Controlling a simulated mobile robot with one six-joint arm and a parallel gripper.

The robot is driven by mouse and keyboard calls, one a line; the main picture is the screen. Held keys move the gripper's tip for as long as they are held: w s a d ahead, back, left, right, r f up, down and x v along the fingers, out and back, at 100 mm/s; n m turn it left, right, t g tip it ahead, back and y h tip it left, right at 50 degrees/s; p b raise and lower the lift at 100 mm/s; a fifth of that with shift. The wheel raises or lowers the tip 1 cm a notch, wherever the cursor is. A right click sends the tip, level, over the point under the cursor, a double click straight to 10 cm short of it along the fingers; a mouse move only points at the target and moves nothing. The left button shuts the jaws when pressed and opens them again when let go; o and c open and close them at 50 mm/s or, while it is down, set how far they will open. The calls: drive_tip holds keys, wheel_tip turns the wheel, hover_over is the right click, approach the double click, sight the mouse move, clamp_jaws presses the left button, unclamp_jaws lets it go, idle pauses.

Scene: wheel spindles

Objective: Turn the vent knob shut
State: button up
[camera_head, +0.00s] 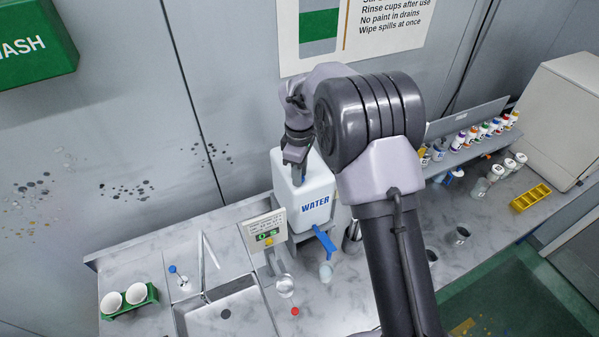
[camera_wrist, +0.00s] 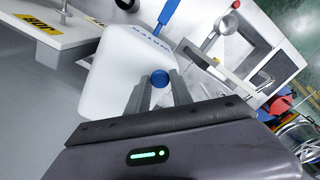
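My gripper (camera_head: 297,176) points down at the container's top. In the wrist view its two fingers (camera_wrist: 160,83) stand on either side of the knob. I cannot tell whether they touch it. A blue tap (camera_head: 325,241) sticks out low on the container's front and also shows in the wrist view (camera_wrist: 168,12).
A small sign panel (camera_head: 265,232) stands left of the container, near a sink (camera_head: 226,314) with a tall faucet. A clear cup (camera_head: 326,271) stands below the tap. Paint bottles (camera_head: 484,131) line a shelf at right. Two white cups sit in a green holder (camera_head: 129,301).

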clamp_jaws()
drive_tip(key=m+b, duration=0.2)
drive_tip(key=m, duration=0.1)
drive_tip(key=shift+f+m, duration=0.1)
drive_tip(key=shift+m, duration=0.3)
drive_tip(key=m+b, duration=0.1)
drive_tip(key=m, duration=0.3)
drive_tip(key=shift+m+b, duration=0.3)
drive_tip(key=m+b, duration=0.2)
drive_tip(key=m, duration=0.3)
drive_tip(key=shift+m+b, duration=0.65)
drive_tip(key=shift+m, duration=1.65)
